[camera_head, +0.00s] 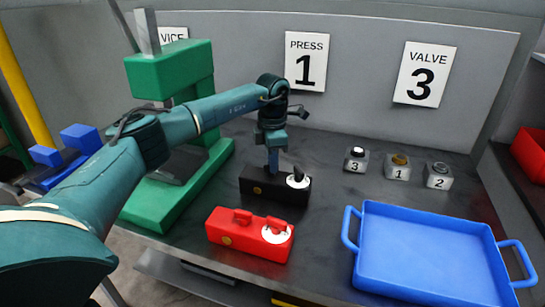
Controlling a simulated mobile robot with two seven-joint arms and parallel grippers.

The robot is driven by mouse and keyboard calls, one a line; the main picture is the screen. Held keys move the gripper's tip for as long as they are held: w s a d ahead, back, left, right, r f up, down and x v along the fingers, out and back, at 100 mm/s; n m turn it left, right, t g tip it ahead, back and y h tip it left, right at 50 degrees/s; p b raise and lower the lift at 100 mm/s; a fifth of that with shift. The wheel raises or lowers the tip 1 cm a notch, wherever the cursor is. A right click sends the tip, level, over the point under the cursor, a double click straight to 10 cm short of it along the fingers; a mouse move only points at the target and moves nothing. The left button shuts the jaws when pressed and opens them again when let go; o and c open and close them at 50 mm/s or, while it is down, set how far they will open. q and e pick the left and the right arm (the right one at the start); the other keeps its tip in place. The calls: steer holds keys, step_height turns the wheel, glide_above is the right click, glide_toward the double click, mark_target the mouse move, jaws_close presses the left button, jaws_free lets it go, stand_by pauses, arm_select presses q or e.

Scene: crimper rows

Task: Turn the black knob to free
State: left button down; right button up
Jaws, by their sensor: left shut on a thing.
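A black block (262,190) lies on the dark bench, with a small yellowish round mark on its front. A white dial with the black knob (298,174) sits on its right end, and the knob stands up from the dial. My left gripper (273,170) points straight down onto the top of the black block, just left of the knob. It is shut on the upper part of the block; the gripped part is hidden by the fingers. The knob looks clear of the fingers. My right gripper is not in view.
A red block (222,232) with a white dial and red knob lies in front. A blue tray (368,270) is at the right. Several small numbered button boxes (397,172) stand behind. A green press (150,205) stands left. Signs (306,62) hang on the back panel.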

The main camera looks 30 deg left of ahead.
arm_select(q)
steer(key=n+p, duration=0.1)
steer(key=n, duration=0.1)
steer(key=shift+r+n, duration=0.1)
steer(key=shift+n, duration=0.3)
steer(key=shift+w+n, duration=0.1)
steer(key=shift+n, duration=0.8)
steer(key=n+p, duration=0.1)
steer(key=n, duration=0.2)
steer(key=shift+a+n+p, duration=0.15)
steer(key=shift+n+p, duration=0.15)
steer(key=shift+n, duration=0.7)
steer(key=shift+n+p, duration=0.5)
steer(key=shift+n, duration=0.5)
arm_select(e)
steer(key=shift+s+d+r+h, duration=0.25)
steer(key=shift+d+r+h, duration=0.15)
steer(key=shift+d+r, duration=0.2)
arm_select(q)
steer(key=shift+n, duration=0.3)
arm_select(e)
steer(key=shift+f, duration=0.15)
arm_select(q)
steer(key=c, duration=1.5)
jaws_free()
